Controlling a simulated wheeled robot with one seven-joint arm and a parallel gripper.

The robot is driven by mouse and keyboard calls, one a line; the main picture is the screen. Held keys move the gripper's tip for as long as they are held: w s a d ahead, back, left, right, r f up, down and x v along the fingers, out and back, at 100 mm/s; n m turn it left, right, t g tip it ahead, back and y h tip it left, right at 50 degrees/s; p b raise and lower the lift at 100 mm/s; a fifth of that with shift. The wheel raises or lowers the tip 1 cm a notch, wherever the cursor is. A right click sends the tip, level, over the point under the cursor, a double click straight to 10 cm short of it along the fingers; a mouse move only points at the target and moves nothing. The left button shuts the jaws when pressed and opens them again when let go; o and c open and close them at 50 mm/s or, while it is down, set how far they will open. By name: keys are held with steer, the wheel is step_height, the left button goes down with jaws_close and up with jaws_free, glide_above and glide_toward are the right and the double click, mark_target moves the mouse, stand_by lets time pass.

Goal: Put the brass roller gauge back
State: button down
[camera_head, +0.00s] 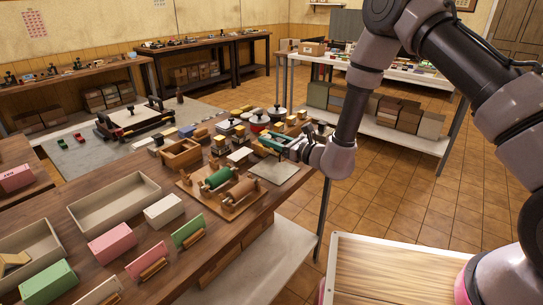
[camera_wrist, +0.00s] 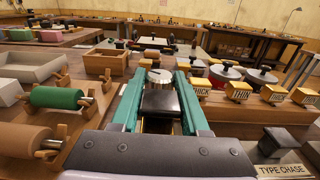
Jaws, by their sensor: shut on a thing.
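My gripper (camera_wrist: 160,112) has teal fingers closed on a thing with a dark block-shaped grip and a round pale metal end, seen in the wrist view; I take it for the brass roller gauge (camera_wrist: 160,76). In the head view my gripper (camera_head: 274,143) is low over the far right part of the bench, and the held thing is not clear there. I cannot tell whether it touches the bench. A wooden stand holds a green roller (camera_head: 214,179) and a brown roller (camera_head: 238,193), left of my gripper in the wrist view.
A TYPE CHASE label (camera_wrist: 283,169) is at lower right. An open wooden box (camera_head: 181,153) and grey trays (camera_head: 114,202) occupy the bench.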

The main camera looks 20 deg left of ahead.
mark_target(271, 152)
steer(key=shift+f, duration=2.4)
steer(key=shift+f, duration=0.1)
steer(key=shift+c, duration=2)
jaws_free()
steer(key=shift+f, duration=0.1)
steer(key=shift+r, duration=0.2)
steer(key=v, duration=1.2)
